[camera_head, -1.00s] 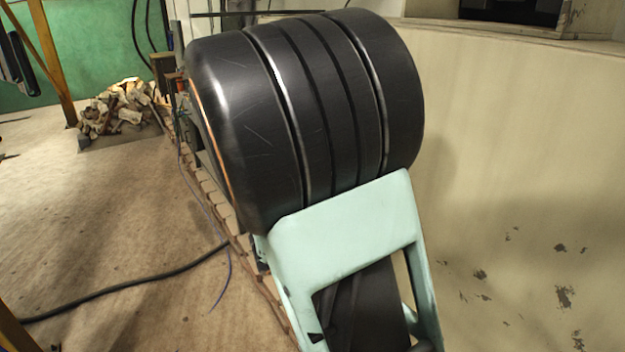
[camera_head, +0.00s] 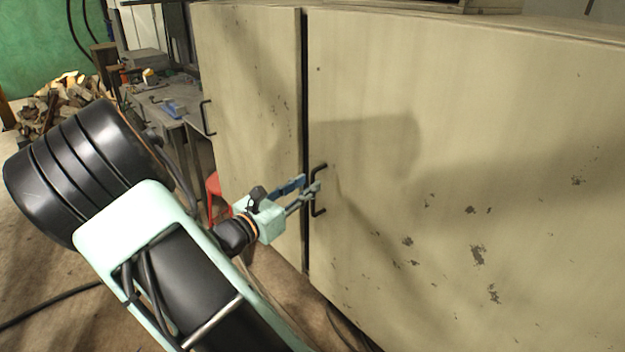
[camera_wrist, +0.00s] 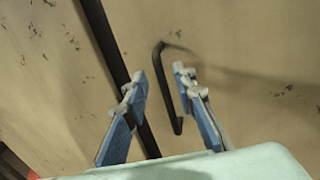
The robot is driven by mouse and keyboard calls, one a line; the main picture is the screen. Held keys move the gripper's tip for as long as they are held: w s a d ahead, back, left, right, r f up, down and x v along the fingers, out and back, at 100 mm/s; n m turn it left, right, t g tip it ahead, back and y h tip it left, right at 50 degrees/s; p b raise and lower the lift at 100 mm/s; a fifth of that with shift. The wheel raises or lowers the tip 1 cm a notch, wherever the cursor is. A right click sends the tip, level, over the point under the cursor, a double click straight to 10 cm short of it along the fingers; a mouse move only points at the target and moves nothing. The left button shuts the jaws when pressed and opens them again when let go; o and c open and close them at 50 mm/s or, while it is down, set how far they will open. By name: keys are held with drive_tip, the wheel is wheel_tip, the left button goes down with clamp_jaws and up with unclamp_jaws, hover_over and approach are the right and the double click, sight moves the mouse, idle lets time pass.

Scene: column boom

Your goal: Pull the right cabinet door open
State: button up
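The right cabinet door (camera_head: 450,150) is a cream panel with chipped paint, and it looks shut. Its dark bar handle (camera_head: 320,172) is near the door's left edge, beside the dark gap between the doors. My gripper (camera_head: 313,189) is at the handle, partly covering it in the head view. In the wrist view the blue fingers of my gripper (camera_wrist: 158,80) are spread apart. The handle (camera_wrist: 168,85) shows between and just beyond the fingertips there. I cannot tell whether either finger touches it.
The left cabinet door (camera_head: 245,90) has its own dark handle (camera_head: 206,118). A red stool-like object (camera_head: 214,190) is behind my gripper. A workbench (camera_head: 180,100) with tools and a woodpile (camera_head: 60,105) are at the back left.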

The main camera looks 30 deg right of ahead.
drive_tip(key=x, duration=0.3)
drive_tip(key=shift+d, duration=0.2)
clamp_jaws()
